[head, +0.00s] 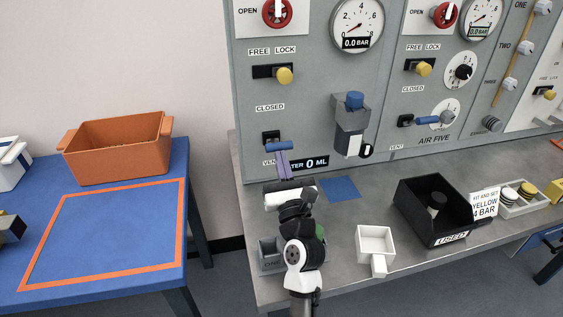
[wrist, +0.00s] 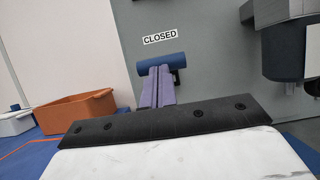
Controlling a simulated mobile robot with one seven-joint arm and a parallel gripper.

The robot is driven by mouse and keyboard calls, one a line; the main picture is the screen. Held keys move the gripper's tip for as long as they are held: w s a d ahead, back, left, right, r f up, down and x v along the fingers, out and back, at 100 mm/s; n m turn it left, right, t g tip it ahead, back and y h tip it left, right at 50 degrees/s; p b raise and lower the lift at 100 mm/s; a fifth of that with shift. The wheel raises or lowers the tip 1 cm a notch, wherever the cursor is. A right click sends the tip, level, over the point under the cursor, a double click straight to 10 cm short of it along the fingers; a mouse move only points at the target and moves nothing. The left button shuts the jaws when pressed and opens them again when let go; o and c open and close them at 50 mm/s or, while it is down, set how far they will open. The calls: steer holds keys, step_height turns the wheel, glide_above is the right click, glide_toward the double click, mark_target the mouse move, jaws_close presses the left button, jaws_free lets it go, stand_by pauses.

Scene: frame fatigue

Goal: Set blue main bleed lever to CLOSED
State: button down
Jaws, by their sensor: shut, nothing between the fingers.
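The blue lever (head: 279,146) sits on the left panel, on a dark mount between the CLOSED label above and a partly hidden VENT label below. Its blue handle lies roughly level; in the wrist view the handle (wrist: 161,63) is just under the CLOSED label (wrist: 159,36). My gripper (head: 281,156) is shut and empty, its purple fingers side by side. In the wrist view the gripper (wrist: 158,76) has its fingertips at the underside of the handle; I cannot tell whether they touch it. The fingers hide part of the mount.
A dispenser-like grey block (head: 350,117) with a blue cap stands out from the panel to the right. A second blue lever (head: 435,119) is farther right. Below are a white tray (head: 375,240), a black USED bin (head: 402,207) and a grey bin (head: 268,257). An orange crate (head: 118,150) is left.

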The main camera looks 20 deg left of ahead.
steer(key=shift+r, duration=0.1)
steer(key=r+p, duration=0.1)
steer(key=p, duration=0.1)
steer(key=r+p, duration=0.1)
steer(key=p, duration=0.1)
steer(key=shift+w+a+r, duration=0.15)
steer(key=shift+w+r, duration=0.05)
steer(key=shift+r, duration=0.15)
stand_by(0.4)
